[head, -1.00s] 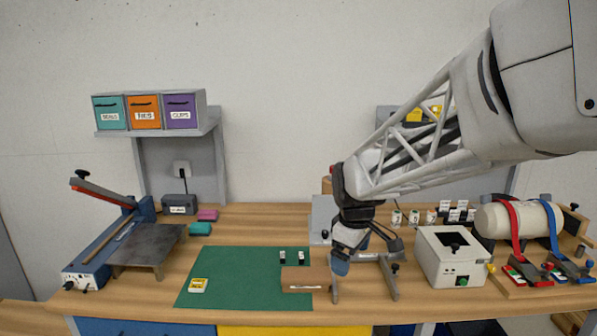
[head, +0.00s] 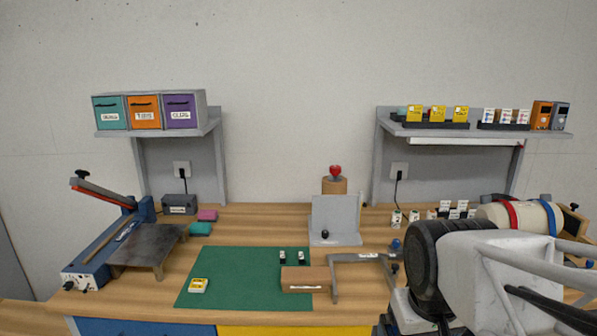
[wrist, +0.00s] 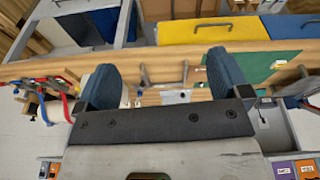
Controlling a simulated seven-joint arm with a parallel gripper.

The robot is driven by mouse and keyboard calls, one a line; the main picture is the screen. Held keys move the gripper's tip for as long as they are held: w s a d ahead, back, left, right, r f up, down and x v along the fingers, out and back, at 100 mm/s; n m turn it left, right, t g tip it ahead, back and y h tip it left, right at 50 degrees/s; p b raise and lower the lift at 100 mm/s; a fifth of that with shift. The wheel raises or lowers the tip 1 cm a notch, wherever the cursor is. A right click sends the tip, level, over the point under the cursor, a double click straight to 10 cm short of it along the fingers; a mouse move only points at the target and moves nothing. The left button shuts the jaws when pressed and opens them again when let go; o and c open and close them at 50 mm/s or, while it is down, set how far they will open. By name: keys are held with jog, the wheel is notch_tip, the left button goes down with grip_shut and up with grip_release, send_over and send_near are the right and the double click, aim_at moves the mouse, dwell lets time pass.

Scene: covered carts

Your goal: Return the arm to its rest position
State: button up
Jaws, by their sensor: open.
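My arm fills the lower right of the head view, in front of the right end of the bench. Beyond the fingers in that view lie the wooden bench (wrist: 60,68) and the yellow drawer front (wrist: 208,31). My gripper is clear of the objects on the bench.
The green mat (head: 233,283) holds a brown box (head: 306,279) and small labelled pieces. A grey bracket frame (head: 362,258) stands right of it. The right shelf (head: 455,132) holds small boxes.

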jog(key=shift+s+d+f+m, duration=0.1)
jog(key=shift+s+f+m, duration=0.15)
jog(key=shift+s, duration=0.45)
jog(key=shift+s+d+f+m, duration=0.1)
jog(key=shift+s+m, duration=0.25)
jog(key=shift+s, duration=0.35)
